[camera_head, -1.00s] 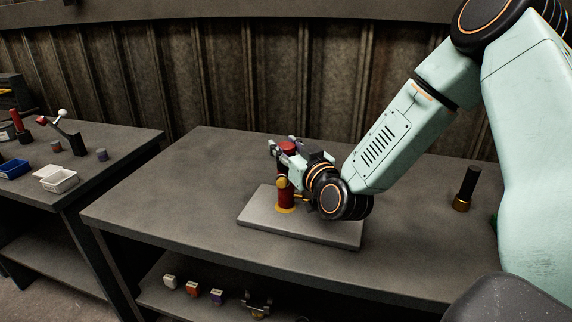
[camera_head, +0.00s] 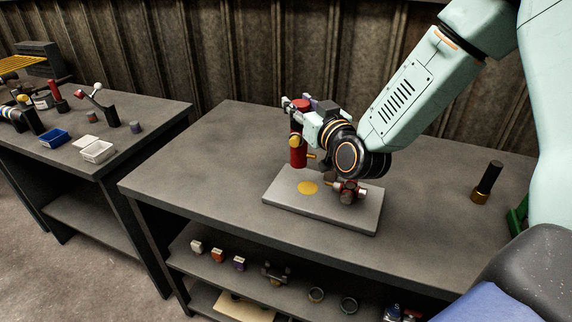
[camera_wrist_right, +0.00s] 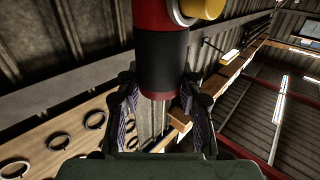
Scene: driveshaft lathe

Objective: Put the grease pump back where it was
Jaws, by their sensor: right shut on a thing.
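The grease pump (camera_head: 298,152) is a red cylinder with a dark band and a yellow-gold fitting. My right gripper (camera_head: 299,108) is shut on it near its top and holds it upright, apparently above the grey plate (camera_head: 340,212) on the table. In the right wrist view the pump (camera_wrist_right: 161,62) is between the two fingers of the right gripper (camera_wrist_right: 160,112). My left gripper is not in view.
A dark red and metal fitting (camera_head: 348,191) sits on the plate's right part. A black cylinder with a brass base (camera_head: 487,182) stands at the table's right. Small parts lie on the shelf below. A side table (camera_head: 150,112) at left holds bins and tools.

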